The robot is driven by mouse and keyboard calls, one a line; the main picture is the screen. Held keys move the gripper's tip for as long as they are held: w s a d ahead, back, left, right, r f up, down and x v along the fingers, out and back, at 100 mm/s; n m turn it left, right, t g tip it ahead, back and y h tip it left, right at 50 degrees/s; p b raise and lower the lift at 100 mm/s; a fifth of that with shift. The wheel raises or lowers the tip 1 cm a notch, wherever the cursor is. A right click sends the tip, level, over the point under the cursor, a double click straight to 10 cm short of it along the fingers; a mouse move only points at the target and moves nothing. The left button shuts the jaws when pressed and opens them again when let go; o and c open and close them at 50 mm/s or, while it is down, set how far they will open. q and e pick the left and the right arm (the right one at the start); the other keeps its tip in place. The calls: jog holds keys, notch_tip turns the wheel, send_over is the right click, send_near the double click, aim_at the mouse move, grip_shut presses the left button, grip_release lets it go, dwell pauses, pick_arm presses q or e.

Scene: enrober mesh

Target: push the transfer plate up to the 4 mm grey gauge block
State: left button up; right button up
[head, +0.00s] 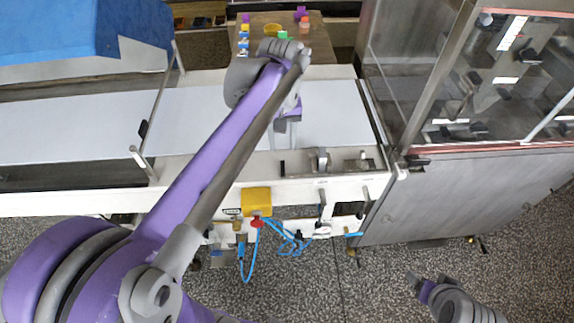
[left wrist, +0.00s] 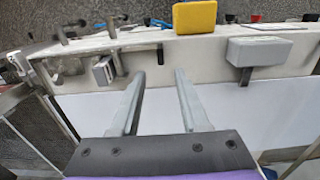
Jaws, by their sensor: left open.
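My left gripper (head: 287,128) is over the white belt, pointing down, its fingers apart and nothing between them. Its fingers also show in the left wrist view (left wrist: 160,105), near the front rail. A small grey block (head: 322,160) stands at the front rail, to the right of the gripper; it also shows in the left wrist view (left wrist: 103,70). Which block is the 4 mm gauge, I cannot tell. A narrow strip at the belt's right end (head: 372,112) may be the transfer plate. My right gripper (head: 428,287) is low at the right, over the floor; its opening is unclear.
A larger grey block (left wrist: 262,51) is on the rail in the left wrist view. A yellow box (head: 257,201) with blue hoses hangs on the front. The glazed machine (head: 465,95) stands at the right. A back table (head: 262,22) holds several coloured blocks.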

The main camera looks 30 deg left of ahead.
aim_at(283, 164)
pick_arm(q)
notch_tip(283, 164, down, 10)
jog(key=shift+r, duration=0.1)
dwell(0.4)
grip_shut()
